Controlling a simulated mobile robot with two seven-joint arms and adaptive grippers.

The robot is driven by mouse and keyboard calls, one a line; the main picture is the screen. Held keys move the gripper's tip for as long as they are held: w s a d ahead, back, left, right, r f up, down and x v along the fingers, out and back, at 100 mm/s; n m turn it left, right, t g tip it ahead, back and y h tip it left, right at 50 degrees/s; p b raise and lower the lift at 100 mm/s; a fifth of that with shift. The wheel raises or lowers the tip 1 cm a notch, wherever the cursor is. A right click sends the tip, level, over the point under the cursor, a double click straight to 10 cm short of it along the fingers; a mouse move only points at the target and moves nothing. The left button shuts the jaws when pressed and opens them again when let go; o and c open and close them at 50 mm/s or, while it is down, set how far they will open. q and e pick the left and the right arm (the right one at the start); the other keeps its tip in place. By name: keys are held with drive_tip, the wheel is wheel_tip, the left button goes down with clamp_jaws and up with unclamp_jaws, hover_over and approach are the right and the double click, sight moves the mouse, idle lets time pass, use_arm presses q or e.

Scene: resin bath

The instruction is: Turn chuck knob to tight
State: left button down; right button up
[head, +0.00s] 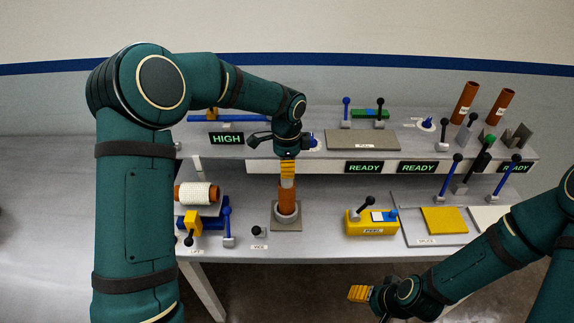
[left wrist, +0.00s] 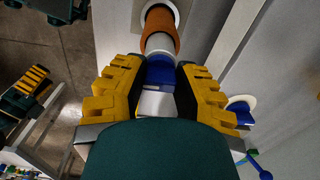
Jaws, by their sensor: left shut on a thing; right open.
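An upright orange tube (head: 287,199) stands in a pale ring on a grey base plate at the middle front. My left gripper (head: 288,176) points down over its top. In the left wrist view, the fingers of this gripper (left wrist: 159,88) are closed on a blue piece (left wrist: 160,70) in line with the orange tube (left wrist: 160,32). A white part (left wrist: 157,104) shows nearer the palm. My right gripper (head: 360,293) is open and empty, low in front of the bench. I cannot tell which of the blue-handled parts is the chuck knob.
A small black-knobbed lever (head: 257,232) stands left of the base plate. A yellow box (head: 360,228) with a black-knobbed lever stands to the right. A white roll (head: 198,193) on a blue-and-yellow stand is at left. A raised shelf (head: 225,152) runs behind with displays reading HIGH and READY.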

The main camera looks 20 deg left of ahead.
use_arm(q)
drive_tip(key=shift+f, duration=0.1)
drive_tip(key=c, duration=0.7)
unclamp_jaws()
drive_tip(key=shift+o, duration=0.2)
wheel_tip(320, 180, up, 12)
